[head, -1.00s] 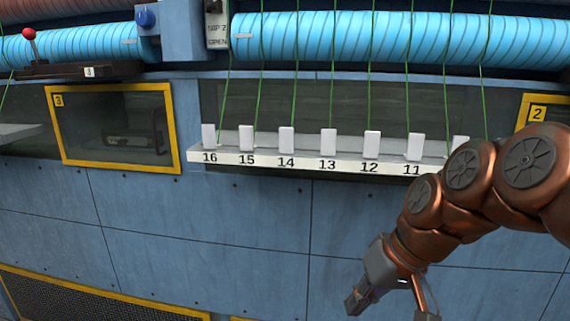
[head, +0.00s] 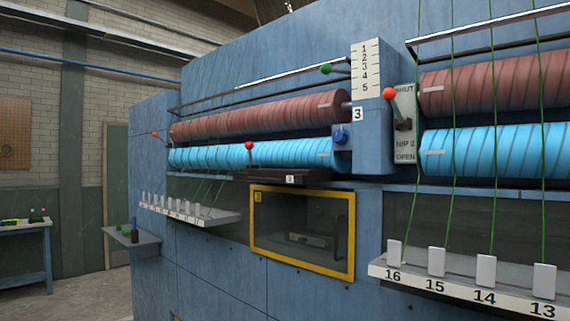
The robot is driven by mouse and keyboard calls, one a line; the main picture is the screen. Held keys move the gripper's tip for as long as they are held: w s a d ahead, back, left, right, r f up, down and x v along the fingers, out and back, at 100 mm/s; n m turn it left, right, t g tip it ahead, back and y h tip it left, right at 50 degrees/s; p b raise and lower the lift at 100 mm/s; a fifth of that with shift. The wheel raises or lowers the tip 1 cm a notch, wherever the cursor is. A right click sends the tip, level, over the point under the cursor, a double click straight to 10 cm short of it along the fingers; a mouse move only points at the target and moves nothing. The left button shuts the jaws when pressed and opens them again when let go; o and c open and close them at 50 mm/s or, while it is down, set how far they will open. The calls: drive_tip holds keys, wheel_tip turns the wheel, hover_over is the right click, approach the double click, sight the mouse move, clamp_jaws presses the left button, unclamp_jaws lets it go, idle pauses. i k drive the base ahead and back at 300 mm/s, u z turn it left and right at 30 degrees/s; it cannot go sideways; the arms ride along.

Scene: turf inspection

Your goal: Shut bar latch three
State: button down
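A dark bar (head: 270,176) with a small white label runs under the blue roller, above a yellow-framed window (head: 252,222) tagged 3. A red-knobbed lever (head: 249,147) stands up from the bar's left part. I cannot tell surely whether this is bar latch three, nor whether it is shut. My gripper is out of the head view.
An orange-knobbed lever (head: 389,94) sits on a plate marked SHUT, NIP 2, OPEN. Numbered shelves (head: 470,292) with white blocks and a side shelf (head: 132,240) jut out. Open floor (head: 90,290) lies left.

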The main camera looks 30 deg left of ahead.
sight(249, 145)
drive_tip(key=u, duration=1.6)
drive_tip(key=i, duration=1.4)
drive_tip(key=u, duration=0.65)
